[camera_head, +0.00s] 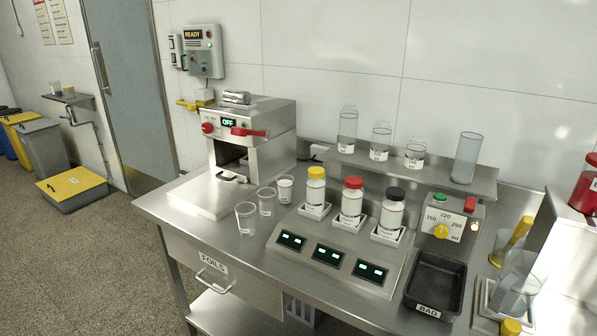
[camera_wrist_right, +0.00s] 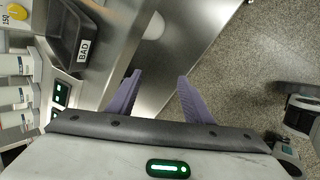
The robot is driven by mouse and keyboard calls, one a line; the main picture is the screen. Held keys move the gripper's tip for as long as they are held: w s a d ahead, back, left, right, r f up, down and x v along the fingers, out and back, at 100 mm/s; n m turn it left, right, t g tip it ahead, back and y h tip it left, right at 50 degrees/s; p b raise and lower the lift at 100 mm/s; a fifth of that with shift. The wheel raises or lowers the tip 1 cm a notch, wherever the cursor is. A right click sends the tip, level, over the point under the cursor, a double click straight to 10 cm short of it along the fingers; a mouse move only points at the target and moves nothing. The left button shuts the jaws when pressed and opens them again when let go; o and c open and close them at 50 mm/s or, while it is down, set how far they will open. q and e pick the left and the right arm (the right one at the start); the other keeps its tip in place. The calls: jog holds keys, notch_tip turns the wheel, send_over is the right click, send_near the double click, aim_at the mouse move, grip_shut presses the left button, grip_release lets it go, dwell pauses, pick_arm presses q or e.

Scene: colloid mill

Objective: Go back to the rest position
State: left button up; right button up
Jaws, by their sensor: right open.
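My right gripper (camera_wrist_right: 158,75) shows in the right wrist view. Its two purple fingers are spread apart with nothing between them. Behind the fingers are the steel worktop (camera_wrist_right: 185,35) and its edge, with the speckled floor beyond. Neither gripper shows in the head view, and my left gripper is in no view.
The head view shows the steel bench (camera_head: 152,208) with a mill (camera_head: 262,150), several clear cups, three capped bottles on a display stand (camera_head: 308,262), a dial box (camera_head: 452,219) and a black BAD tray (camera_head: 436,276). The tray also shows in the wrist view (camera_wrist_right: 64,40).

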jog(key=s+f+m+g+y, duration=0.3)
jog(key=s+f+m, duration=0.1)
jog(key=s+m, duration=0.95)
jog(key=w+a+f+t+y, duration=0.1)
jog(key=w+a+f+t, duration=0.1)
jog(key=f, duration=0.4)
jog(key=w+a+f+t+y, duration=0.1)
jog(key=w+a+f+t, duration=0.1)
jog(key=f, duration=0.5)
jog(key=shift+w+a+m+t, duration=0.35)
jog(key=shift+a+m+t, duration=0.15)
jog(key=shift+a, duration=0.6)
